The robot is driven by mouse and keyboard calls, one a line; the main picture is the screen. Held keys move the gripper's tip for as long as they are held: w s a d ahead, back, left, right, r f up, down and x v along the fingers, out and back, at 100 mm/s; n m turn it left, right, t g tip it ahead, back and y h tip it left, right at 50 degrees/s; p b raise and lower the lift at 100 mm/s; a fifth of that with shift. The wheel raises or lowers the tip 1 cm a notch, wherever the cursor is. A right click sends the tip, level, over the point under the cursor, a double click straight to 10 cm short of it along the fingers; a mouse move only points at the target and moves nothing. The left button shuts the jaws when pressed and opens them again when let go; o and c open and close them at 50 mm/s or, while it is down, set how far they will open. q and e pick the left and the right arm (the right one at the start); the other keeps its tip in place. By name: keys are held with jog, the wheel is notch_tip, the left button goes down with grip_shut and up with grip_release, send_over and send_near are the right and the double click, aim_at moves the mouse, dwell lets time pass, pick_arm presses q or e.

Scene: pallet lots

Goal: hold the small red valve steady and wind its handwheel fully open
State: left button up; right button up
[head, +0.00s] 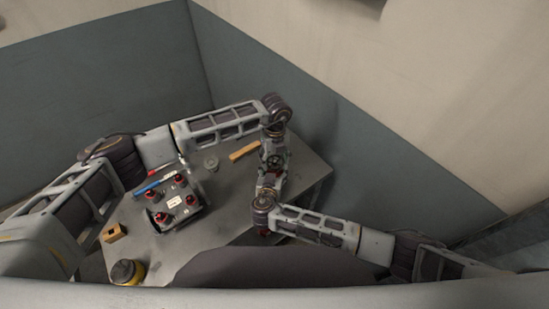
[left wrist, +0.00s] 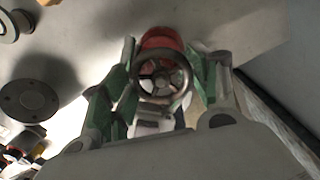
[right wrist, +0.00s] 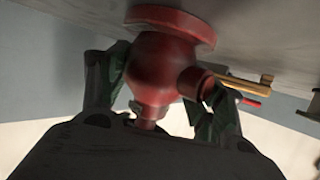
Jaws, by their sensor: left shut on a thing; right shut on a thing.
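The small red valve (right wrist: 155,65) shows in the right wrist view, with a round red flange at its top and a red side port. The green-padded fingers of my right gripper (right wrist: 158,88) are shut around its body. In the left wrist view, the dark spoked handwheel (left wrist: 162,78) lies between the green-padded fingers of my left gripper (left wrist: 165,68), which is shut on it. Red valve parts show behind the wheel. In the head view my left gripper (head: 274,161) and right gripper (head: 268,184) meet over the table's right part, largely hiding the valve.
A yellow bar (head: 244,151) and small grey round part (head: 211,163) lie behind. A wooden block (head: 114,232) is at the left edge.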

aim_at(276, 160)
pick_arm(q)
jog(key=shift+s+d, duration=0.25)
jog(key=shift+d, duration=0.1)
jog(key=o, duration=0.9)
jog(key=shift+o, duration=0.7)
jog(key=shift+w+a, duration=0.1)
jog(key=shift+w, duration=0.05)
jog(key=shift+a, duration=0.1)
jog(key=shift+w+r, duration=0.1)
jog(key=shift+r, duration=0.05)
notch_tip(276, 160, up, 12)
